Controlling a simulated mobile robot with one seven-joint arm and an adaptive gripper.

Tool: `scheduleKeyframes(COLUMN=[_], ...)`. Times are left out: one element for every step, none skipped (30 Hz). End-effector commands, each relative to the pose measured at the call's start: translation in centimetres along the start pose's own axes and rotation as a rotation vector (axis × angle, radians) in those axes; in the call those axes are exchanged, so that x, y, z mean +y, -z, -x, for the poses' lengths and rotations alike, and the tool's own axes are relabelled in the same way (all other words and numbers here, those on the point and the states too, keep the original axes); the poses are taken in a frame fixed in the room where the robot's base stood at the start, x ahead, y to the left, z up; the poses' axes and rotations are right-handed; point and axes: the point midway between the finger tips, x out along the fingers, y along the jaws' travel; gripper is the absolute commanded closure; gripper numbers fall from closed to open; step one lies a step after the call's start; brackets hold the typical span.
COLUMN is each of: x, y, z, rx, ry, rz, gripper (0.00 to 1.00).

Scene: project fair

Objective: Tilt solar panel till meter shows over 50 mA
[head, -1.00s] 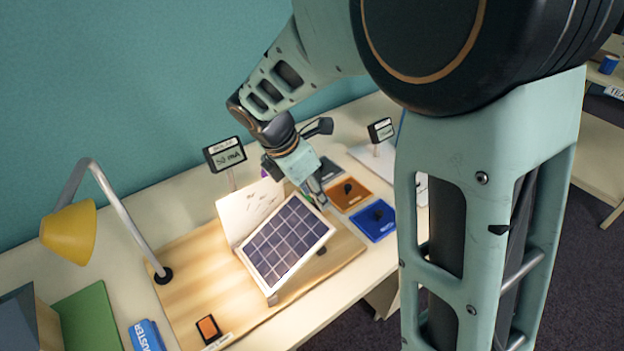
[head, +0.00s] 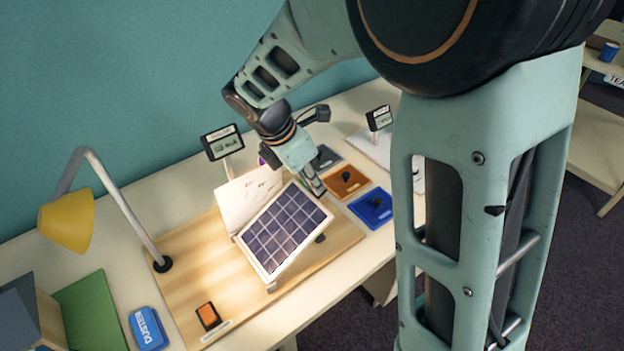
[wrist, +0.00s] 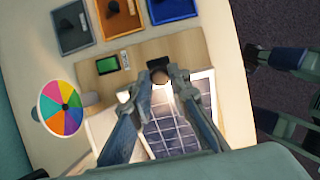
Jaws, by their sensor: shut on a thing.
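The solar panel (head: 283,231) is a dark gridded plate in a pale frame, tilted on a wooden board (head: 190,282). It also shows in the wrist view (wrist: 168,128), partly hidden by my fingers. My gripper (head: 318,190) is at the panel's upper right edge.
Orange (head: 346,181) and blue (head: 371,207) trays lie to the right. A second small display (head: 379,118) stands behind them. A color wheel (wrist: 62,107) shows in the wrist view.

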Motion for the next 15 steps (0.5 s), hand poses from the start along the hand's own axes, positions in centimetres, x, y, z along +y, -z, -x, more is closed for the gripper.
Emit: scheduleKeyframes(x=[0.0,0.0,0.0,0.1,0.0,0.0,0.0,0.0,0.0,0.0,0.0,0.0,0.0,0.0,0.0], y=[0.3,0.4,0.7,0.8,1.0,1.2,1.4,1.6,1.8,1.9,1.9,2.0,2.1,2.1,2.1], z=[0.3,0.6,1.1,1.4,1.9,2.4,2.7,3.1,3.5,3.7,3.9,4.2,4.3,4.4,4.5], rx=[-0.015,-0.028,-0.050,-0.068,-0.088,-0.112,-0.130,-0.147,-0.167,-0.181,-0.192,-0.204,-0.210,-0.215,-0.218], ry=[0.000,0.000,0.000,-0.001,-0.001,-0.001,-0.001,0.000,0.000,0.001,0.000,0.000,0.000,-0.001,-0.001], rz=[0.006,0.006,0.008,0.008,0.009,0.009,0.009,0.008,0.007,0.006,0.005,0.004,0.003,0.002,0.000], gripper=[1.00,1.00,1.00,1.00,1.00,1.00,1.00,1.00,1.00,1.00,1.00,1.00,1.00,1.00,1.00])
